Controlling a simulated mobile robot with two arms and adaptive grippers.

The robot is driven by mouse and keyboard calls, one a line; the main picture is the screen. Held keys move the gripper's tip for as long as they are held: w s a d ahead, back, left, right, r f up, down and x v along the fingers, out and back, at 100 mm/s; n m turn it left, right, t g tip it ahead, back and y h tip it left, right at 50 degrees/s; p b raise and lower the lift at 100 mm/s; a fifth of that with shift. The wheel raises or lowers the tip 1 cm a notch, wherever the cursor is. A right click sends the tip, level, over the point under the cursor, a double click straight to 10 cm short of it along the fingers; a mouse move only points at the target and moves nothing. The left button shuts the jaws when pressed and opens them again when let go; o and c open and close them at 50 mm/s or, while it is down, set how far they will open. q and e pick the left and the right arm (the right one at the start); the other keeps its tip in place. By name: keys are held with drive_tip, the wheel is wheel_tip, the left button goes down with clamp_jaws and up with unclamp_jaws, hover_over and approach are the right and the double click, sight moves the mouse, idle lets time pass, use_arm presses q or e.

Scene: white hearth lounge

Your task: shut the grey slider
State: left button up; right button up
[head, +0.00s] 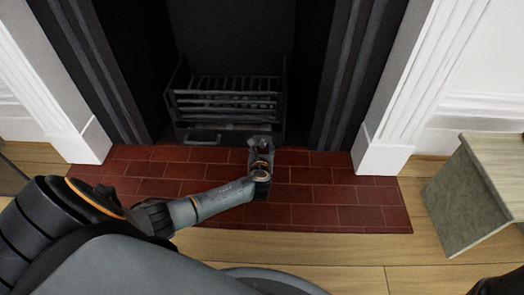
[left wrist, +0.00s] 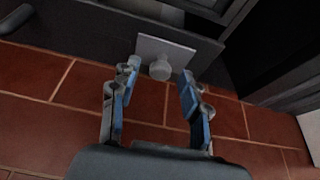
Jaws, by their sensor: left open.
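The grey slider shows in the left wrist view as a small pale grey plate (left wrist: 150,47) with a round knob (left wrist: 160,69), on the dark front of the fire grate. My left gripper (left wrist: 160,73) is open, with its two blue-padded fingers on either side of the knob. No contact with the knob can be made out. In the head view my left gripper (head: 261,148) is at the lower right of the grate front and hides the slider there.
The black fire grate (head: 225,101) stands in the fireplace, with a bar handle (head: 203,139) low on its front. A red tiled hearth (head: 330,194) lies below my left arm. White surround posts (head: 385,145) stand at both sides. A grey-green stand (head: 463,200) is at right.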

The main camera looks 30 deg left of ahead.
use_arm(q)
clamp_jaws()
drive_tip(key=s+a+p, duration=0.2)
drive_tip(key=a, duration=0.1)
drive_tip(key=s+a+p, duration=0.1)
drive_tip(key=a, duration=0.1)
drive_tip(key=shift+s+a+r, duration=0.1)
drive_tip(key=shift+r, duration=0.05)
drive_tip(key=shift+a, duration=0.2)
unclamp_jaws()
drive_tip(key=shift+s+a, duration=0.1)
drive_tip(key=shift+s, duration=0.1)
